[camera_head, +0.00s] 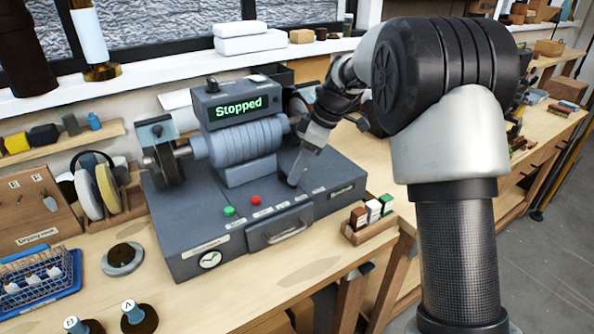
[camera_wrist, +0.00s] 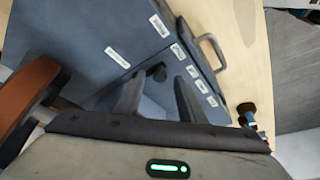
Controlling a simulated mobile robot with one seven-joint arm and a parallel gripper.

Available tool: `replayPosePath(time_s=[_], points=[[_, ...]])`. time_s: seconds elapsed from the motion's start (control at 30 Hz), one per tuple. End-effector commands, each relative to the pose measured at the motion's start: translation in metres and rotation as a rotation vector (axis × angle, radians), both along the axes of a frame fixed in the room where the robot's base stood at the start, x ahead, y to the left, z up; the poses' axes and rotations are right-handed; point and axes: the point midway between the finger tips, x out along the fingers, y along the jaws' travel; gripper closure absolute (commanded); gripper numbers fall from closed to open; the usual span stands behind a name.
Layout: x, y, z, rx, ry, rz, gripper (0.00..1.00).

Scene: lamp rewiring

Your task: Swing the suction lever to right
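The grey bench machine (camera_head: 190,238) has a display (camera_head: 238,107) reading "Stopped". My gripper (camera_head: 293,182) points down at the right part of its top panel. In the wrist view, the two fingers of my gripper (camera_wrist: 157,95) are spread apart. A small dark knob (camera_wrist: 157,72), which looks like the suction lever, shows just beyond the fingertips and roughly between them. I cannot tell whether a finger touches it. In the head view the gripper hides the lever. The panel labels are too small to read for certain.
A green button (camera_head: 229,211) and a red button (camera_head: 255,200) sit left of my gripper on the panel. A drawer handle (camera_head: 285,232) juts from the front. A small wooden tray of colored blocks (camera_head: 357,236) stands right of the machine. A grinding wheel (camera_head: 168,165) is at left.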

Motion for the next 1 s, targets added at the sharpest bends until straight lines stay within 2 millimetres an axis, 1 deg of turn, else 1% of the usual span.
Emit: replayPosePath(time_s=[0.03,0.13,0.4,0.57,0.6,0.63,1.0], points=[[0.0,0.0016,-0.0041,-0.001,0.0,0.0,0.64],[0.0004,0.0032,-0.0076,0.0,-0.001,0.001,0.64],[0.0006,0.0037,-0.0084,0.0,-0.001,0.0,0.64],[0.0006,0.0036,-0.0083,0.0,-0.001,0.0,0.91],[0.0006,0.0036,-0.0083,0.0,-0.001,0.0,0.97],[0.0006,0.0036,-0.0082,0.0,-0.001,0.0,1.0],[0.0026,0.0013,-0.0078,0.001,0.0,0.029,1.0]])
